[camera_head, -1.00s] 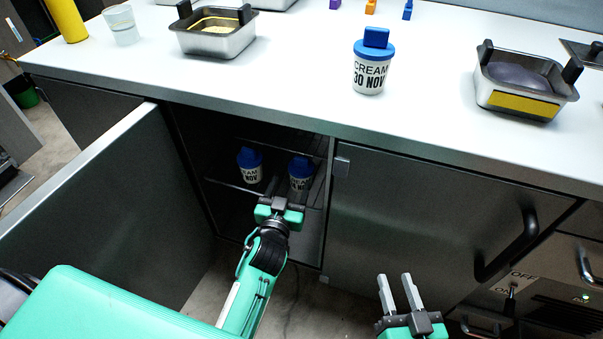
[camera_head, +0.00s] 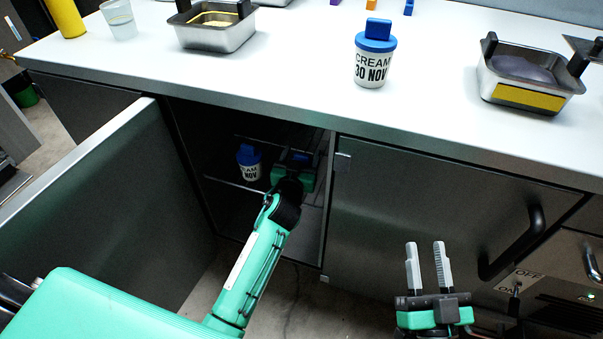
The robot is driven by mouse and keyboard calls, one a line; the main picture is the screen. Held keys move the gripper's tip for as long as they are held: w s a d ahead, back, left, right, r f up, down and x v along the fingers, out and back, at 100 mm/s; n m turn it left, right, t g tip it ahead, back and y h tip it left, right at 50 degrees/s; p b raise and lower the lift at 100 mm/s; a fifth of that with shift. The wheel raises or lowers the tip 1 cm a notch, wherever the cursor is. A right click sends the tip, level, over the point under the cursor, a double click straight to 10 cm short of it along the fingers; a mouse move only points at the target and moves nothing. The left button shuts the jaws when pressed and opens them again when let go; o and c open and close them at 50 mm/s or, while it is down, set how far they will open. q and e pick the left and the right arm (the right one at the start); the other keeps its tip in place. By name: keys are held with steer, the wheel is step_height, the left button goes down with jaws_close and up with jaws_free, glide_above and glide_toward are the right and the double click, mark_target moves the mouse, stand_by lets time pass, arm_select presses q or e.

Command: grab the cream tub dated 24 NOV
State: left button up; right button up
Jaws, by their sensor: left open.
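One cream tub (camera_head: 249,163) with a blue lid stands on the wire shelf inside the open cabinet; its label shows "NOV", but the day is not legible. A second tub (camera_head: 299,157) stands to its right on the shelf, mostly hidden behind my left gripper (camera_head: 295,165), with only some blue lid showing. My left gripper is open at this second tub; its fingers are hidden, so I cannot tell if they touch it. A third cream tub (camera_head: 373,58), labelled "30 NOV", stands on the counter. My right gripper (camera_head: 428,252) is open and empty in front of the closed door.
The cabinet door (camera_head: 100,210) stands open at the left. The cabinet's right side wall and the closed door (camera_head: 440,220) bound the opening. Metal pans (camera_head: 215,38) and (camera_head: 526,95) stand on the white counter (camera_head: 290,80) above.

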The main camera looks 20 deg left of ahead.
arm_select(q)
steer(key=shift+w, duration=0.15)
steer(key=shift+r, duration=0.1)
jaws_close()
